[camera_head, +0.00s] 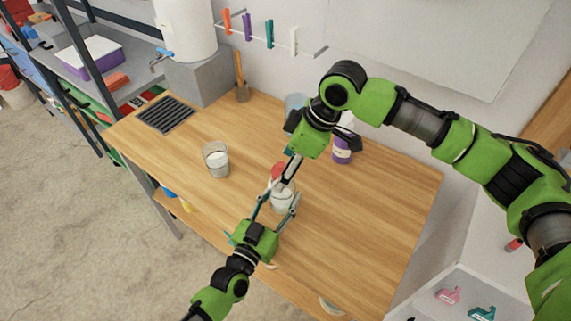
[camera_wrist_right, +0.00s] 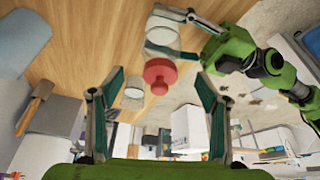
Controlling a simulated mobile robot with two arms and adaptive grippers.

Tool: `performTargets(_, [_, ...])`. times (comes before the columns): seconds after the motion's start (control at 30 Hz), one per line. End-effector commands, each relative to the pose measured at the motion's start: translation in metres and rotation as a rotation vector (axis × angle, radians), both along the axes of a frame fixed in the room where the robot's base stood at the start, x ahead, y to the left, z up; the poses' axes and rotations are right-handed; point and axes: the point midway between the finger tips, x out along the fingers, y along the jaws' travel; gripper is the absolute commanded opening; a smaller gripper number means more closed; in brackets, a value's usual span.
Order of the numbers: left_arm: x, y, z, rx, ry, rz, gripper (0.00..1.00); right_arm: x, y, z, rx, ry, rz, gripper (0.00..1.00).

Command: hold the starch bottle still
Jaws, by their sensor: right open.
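The starch bottle (camera_head: 283,199) is a clear jar with white contents and a red cap (camera_head: 277,170), upright on the wooden table. It also shows in the right wrist view, with the red cap (camera_wrist_right: 160,76) toward the camera. My left gripper (camera_head: 278,198) has its fingers on either side of the jar body and appears closed on it; the left wrist view is not given. My right gripper (camera_head: 288,170) is above the bottle by the cap.
A glass beaker with white contents (camera_head: 216,161) stands to the left on the table (camera_head: 345,225). A purple-labelled bottle (camera_head: 342,150) stands behind my right gripper. A black grille (camera_head: 165,115) and a wooden-handled tool in a holder (camera_head: 241,85) are at the back left. The table's right part is clear.

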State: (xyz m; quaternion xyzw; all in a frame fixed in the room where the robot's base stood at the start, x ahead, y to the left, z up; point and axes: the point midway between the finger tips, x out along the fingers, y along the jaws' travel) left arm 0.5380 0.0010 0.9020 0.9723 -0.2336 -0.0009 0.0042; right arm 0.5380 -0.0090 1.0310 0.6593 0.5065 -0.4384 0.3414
Motion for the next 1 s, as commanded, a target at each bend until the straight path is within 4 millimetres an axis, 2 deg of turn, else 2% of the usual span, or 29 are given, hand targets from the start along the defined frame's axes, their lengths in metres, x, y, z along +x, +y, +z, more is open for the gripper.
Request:
performTargets(0.17, [-0.001,0.0,-0.001,0.0,0.003,-0.001,0.2,0.0,0.0,0.003,0.0,-0.001,0.0,0.69])
performTargets(1.0, [-0.001,0.0,-0.001,0.0,0.003,-0.001,0.2,0.0,0.0,0.053,0.001,-0.001,0.0,0.69])
